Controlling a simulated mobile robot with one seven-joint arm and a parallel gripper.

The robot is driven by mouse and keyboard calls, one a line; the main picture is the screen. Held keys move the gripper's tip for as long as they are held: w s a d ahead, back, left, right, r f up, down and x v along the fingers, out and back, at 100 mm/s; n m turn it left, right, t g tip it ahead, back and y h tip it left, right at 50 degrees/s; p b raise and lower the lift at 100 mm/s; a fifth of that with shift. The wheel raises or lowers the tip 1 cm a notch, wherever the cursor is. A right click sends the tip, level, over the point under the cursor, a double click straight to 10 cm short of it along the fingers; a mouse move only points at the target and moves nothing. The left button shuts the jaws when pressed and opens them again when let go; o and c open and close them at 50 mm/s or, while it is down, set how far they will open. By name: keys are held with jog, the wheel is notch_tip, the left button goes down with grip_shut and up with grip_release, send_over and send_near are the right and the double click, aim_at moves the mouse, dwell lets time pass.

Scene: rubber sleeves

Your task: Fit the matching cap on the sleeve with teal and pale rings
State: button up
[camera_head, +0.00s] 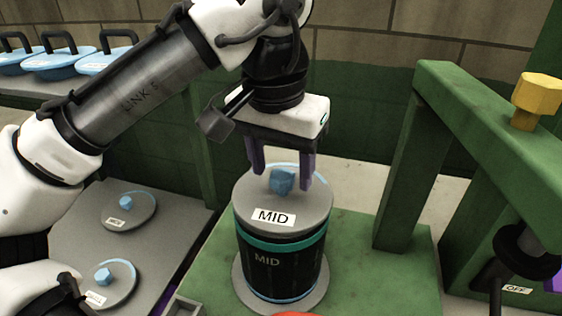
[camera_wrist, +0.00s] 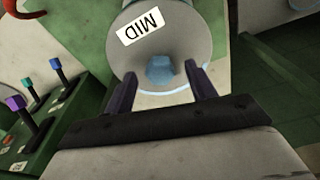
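The sleeve (camera_head: 282,268) is a dark upright cylinder marked MID, with a teal ring near its top and a pale blue ring near its base. A grey cap (camera_head: 310,215), also marked MID, lies on its top, with a blue knob (camera_head: 282,181) and a pale arc. The cap (camera_wrist: 190,25) and knob (camera_wrist: 160,70) also show in the wrist view. My gripper (camera_head: 282,172) is above the cap, its purple fingers on either side of the knob with gaps visible. It also shows open in the wrist view (camera_wrist: 161,80). The cap's underside is hidden.
Two other grey caps (camera_head: 129,211) (camera_head: 107,284) with blue knobs lie on a grey surface at left. Blue handled lids (camera_head: 62,62) stand on a back shelf. A green frame (camera_head: 478,120) with a yellow knob (camera_head: 535,97) rises at right. Coloured levers (camera_wrist: 35,105) show in the wrist view.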

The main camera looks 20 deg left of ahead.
aim_at(276, 201)
notch_tip(276, 201, up, 14)
jog(key=s+p, duration=0.1)
jog(key=p, duration=0.7)
jog(key=shift+s+a+f, duration=0.15)
jog(key=shift+s, duration=0.15)
